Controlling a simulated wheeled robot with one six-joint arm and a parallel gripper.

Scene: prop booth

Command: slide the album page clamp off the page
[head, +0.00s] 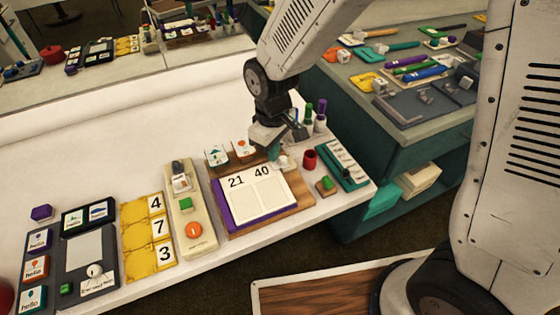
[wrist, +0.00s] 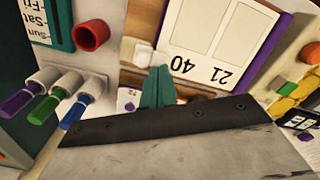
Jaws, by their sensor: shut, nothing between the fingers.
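The album page (head: 254,205) is a white sheet with "21" and "40" and two blank panels. It lies on a purple album (head: 227,210) on a wooden board (head: 296,197). A small white piece (head: 284,163), which looks like the clamp, sits by the page's far right corner. In the wrist view this white piece (wrist: 143,55) is beside the page corner, over the wood; whether it still touches the page I cannot tell. My gripper (head: 272,150) is low by that far edge. Its teal fingers (wrist: 157,85) are shut and empty, close to the white piece.
A red cup (head: 309,159), capped markers (head: 320,115) in white holders and a teal strip (head: 343,163) stand right of the board. A green-topped block (head: 326,185) is near the board's right side. Picture cards (head: 217,155) stand behind the album; a beige switch panel (head: 198,232) is left.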

